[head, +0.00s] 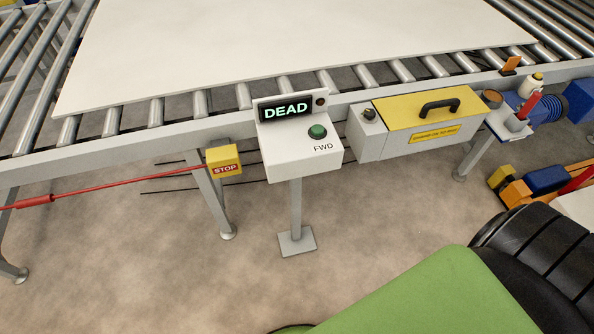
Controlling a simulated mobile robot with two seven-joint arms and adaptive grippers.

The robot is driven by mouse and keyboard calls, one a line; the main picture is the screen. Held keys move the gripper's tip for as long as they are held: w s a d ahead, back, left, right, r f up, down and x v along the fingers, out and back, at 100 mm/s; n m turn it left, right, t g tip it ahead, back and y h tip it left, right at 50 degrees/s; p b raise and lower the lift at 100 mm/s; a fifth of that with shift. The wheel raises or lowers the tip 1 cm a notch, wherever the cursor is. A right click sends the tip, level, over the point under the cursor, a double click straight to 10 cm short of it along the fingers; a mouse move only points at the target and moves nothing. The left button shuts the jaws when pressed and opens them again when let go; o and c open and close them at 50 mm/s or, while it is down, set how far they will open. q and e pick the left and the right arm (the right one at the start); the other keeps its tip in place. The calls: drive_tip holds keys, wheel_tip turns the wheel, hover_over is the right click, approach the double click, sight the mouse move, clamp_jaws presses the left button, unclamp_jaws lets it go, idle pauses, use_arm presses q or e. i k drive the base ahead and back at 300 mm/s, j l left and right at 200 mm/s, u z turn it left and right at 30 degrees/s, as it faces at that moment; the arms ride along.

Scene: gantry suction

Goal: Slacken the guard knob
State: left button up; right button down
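A small dark knob (369,114) sits on top of the left end of a grey box beside the conveyor. A yellow guard cover (415,112) with a black handle (440,106) lies over the rest of that box. A yellow label with small print is on the box's front. The cover looks seated flat on the box. How tight the knob is cannot be seen. Neither of my grippers is in view.
A white control post (293,160) has a green FWD button (317,131) and a display reading DEAD (286,109). A yellow STOP box (223,160) joins a red cord. A large white sheet (290,45) lies on the rollers. Floor before the post is clear.

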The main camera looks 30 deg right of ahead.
sight(369, 114)
drive_tip(key=z, duration=1.75)
